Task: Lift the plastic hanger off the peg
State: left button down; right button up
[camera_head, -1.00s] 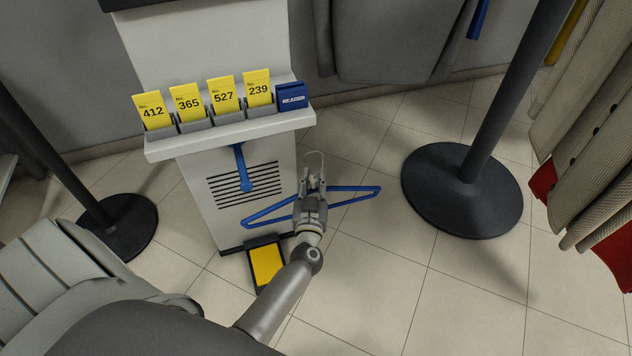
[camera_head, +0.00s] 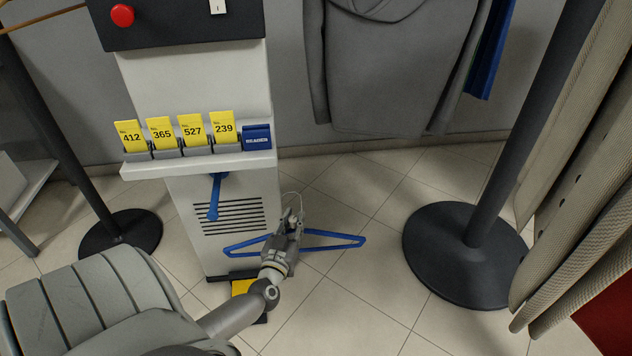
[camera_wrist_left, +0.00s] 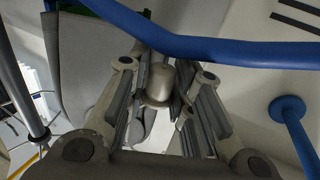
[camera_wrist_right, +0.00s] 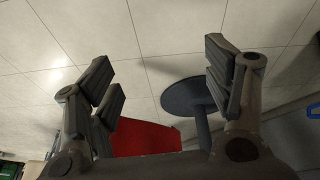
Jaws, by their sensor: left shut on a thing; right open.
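The blue plastic hanger (camera_head: 335,238) is in my left gripper (camera_head: 291,222), off the peg and in front of the right side of the white column. Its thin hook stands up above the jaws. In the left wrist view the hanger's blue bar (camera_wrist_left: 240,52) crosses the top, and a rounded metal piece (camera_wrist_left: 158,88) sits between the fingers. The blue peg (camera_head: 214,195) on the column front is bare and apart from the hanger; it also shows in the left wrist view (camera_wrist_left: 290,110). My right gripper (camera_wrist_right: 160,65) is open and empty.
The column's shelf (camera_head: 190,167) holds yellow number tags and a blue block (camera_head: 257,138). A black post base (camera_head: 463,254) stands at right, another (camera_head: 122,234) at left. Grey garments (camera_head: 388,70) hang behind; beige ones (camera_head: 575,170) hang at right. Tiled floor between is clear.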

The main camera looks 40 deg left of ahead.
pick_arm(q)
jog(key=shift+a, duration=0.15)
jog(key=shift+w+d+f, duration=0.1)
jog(key=shift+w+d, duration=0.25)
jog(key=shift+w, duration=0.05)
jog(key=w+d, duration=0.1)
jog(key=w+d+b, duration=0.1)
jog(key=w+d, duration=0.1)
jog(key=shift+w+d, duration=0.1)
jog(key=shift+w, duration=0.2)
jog(key=w+d+b, duration=0.1)
jog(key=w+d, duration=0.2)
jog(key=w, duration=0.1)
jog(key=shift+d+b, duration=0.25)
jog(key=shift+b, duration=0.1)
jog(key=shift+w+d, duration=0.25)
jog(key=shift+d, duration=0.05)
pick_arm(e)
jog(key=w+a+r+t, duration=0.1)
jog(key=w+t, duration=0.1)
jog(key=w, duration=0.2)
jog(key=w+a+r+t+y, duration=0.1)
jog(key=w+t, duration=0.2)
jog(key=w, duration=0.2)
jog(key=shift+w+a+r, duration=0.3)
jog(key=shift+a+r, duration=0.05)
jog(key=shift+a, duration=0.05)
